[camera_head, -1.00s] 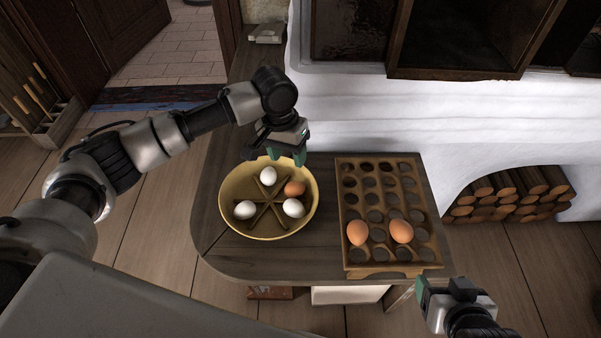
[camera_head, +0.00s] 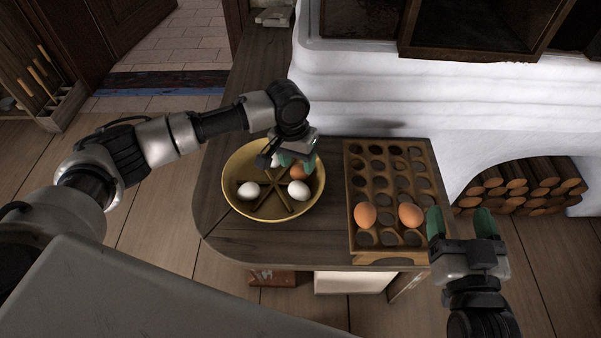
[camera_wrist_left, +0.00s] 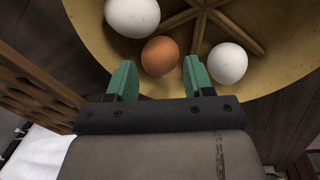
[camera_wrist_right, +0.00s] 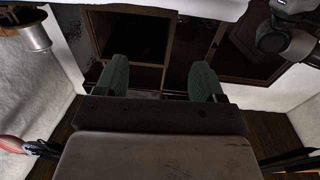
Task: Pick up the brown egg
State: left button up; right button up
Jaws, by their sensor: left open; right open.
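A brown egg (camera_head: 297,171) lies in the yellow bowl (camera_head: 232,203) on the table, partly hidden by my left gripper in the head view. In the left wrist view the brown egg (camera_wrist_left: 160,55) shows ahead of and between the fingertips, with a white egg (camera_wrist_left: 132,14) on one side and another (camera_wrist_left: 227,63) on the other. My left gripper (camera_wrist_left: 155,72) is open and empty, over the bowl's far right part. My right gripper (camera_head: 462,224) is open and empty, right of the egg tray (camera_head: 384,171). Two brown eggs (camera_head: 365,215) (camera_head: 410,215) sit in the tray.
The bowl has crossed dividers (camera_head: 268,184) and several eggs. The table (camera_head: 228,240) has bare room in front of the bowl. The white stove wall (camera_head: 400,95) stands behind, with stacked firewood (camera_head: 520,188) at the right.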

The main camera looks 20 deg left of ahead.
aim_at(298, 167)
pick_arm(q)
notch_tip(298, 167, down, 2)
jog(key=shift+d+f+b, duration=0.15)
jog(key=shift+f+b, duration=0.05)
jog(key=shift+b, duration=0.3)
jog(key=shift+s+f, duration=0.2)
jog(key=shift+f, duration=0.05)
pick_arm(e)
jog(key=shift+s+a+r+t+y, duration=0.1)
jog(key=shift+r+t+y, duration=0.15)
jog(key=shift+r+t, duration=0.4)
jog(key=shift+s+a+r+t+y, duration=0.1)
jog(key=shift+s+r+t+y, duration=0.1)
jog(key=shift+r+t, duration=0.45)
jog(key=shift+s+a+r+t+y, duration=0.1)
jog(key=shift+r+t+y, duration=0.15)
jog(key=shift+r+t, duration=0.4)
jog(key=shift+r, duration=0.15)
pick_arm(q)
jog(key=c, duration=0.3)
pick_arm(e)
jog(key=shift+w, duration=0.1)
